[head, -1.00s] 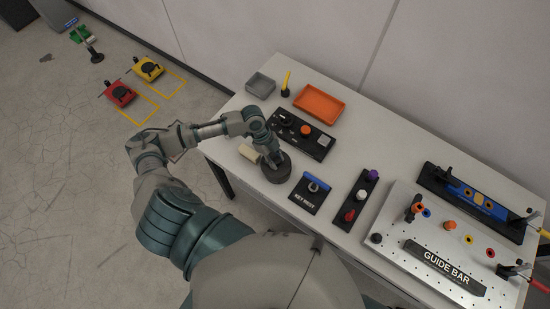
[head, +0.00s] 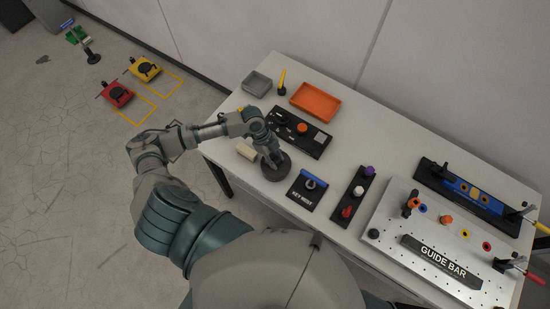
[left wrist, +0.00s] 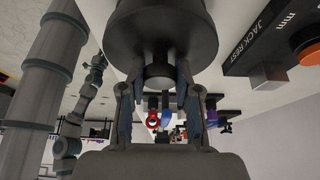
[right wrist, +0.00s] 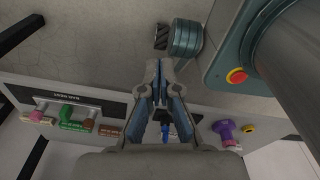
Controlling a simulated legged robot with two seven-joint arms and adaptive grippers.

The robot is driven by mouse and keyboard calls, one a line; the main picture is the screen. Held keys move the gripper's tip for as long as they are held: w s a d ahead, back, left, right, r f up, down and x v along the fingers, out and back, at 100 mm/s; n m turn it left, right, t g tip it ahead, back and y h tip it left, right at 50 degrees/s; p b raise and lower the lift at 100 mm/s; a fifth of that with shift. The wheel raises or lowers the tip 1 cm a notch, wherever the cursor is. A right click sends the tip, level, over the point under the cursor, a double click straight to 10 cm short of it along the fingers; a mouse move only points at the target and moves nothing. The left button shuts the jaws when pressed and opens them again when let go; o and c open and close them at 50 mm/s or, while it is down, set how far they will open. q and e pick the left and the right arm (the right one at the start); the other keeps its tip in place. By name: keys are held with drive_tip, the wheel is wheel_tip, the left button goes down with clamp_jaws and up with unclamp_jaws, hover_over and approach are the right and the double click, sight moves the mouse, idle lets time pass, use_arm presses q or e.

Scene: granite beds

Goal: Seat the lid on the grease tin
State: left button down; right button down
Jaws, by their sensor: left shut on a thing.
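My left gripper (head: 271,158) points down at a dark round tin-shaped body (head: 275,173) by the table's near edge. In the left wrist view, its fingers (left wrist: 160,95) are closed around the knob (left wrist: 158,77) of a wide dark cylinder (left wrist: 160,30). This looks like the lid. I cannot tell whether the lid touches the tin or sits level, since the seam does not show. My right gripper (right wrist: 157,70) shows only in the right wrist view. Its fingertips are close together, with nothing seen between them.
A cream block (head: 246,149) lies just left of the dark body, and the key rest (head: 305,193) is close on its right. A black jack rest board (head: 300,134) is behind. An orange tray (head: 315,101) and grey tray (head: 257,83) stand farther back. A guide bar plate (head: 440,262) fills the right.

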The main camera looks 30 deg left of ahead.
use_arm(q)
drive_tip(key=shift+d+f, duration=0.15)
drive_tip(key=shift+d, duration=0.3)
drive_tip(key=shift+d+f, duration=0.1)
drive_tip(key=shift+f, duration=0.05)
drive_tip(key=c, duration=0.7)
unclamp_jaws()
drive_tip(key=shift+a, duration=0.2)
drive_tip(key=shift+c, duration=0.2)
drive_tip(key=shift+a, duration=0.2)
drive_tip(key=v, duration=1.1)
drive_tip(key=shift+a+r, duration=0.3)
drive_tip(key=shift+a, duration=0.1)
use_arm(e)
drive_tip(key=shift+d+f, duration=0.2)
drive_tip(key=shift+d, duration=0.45)
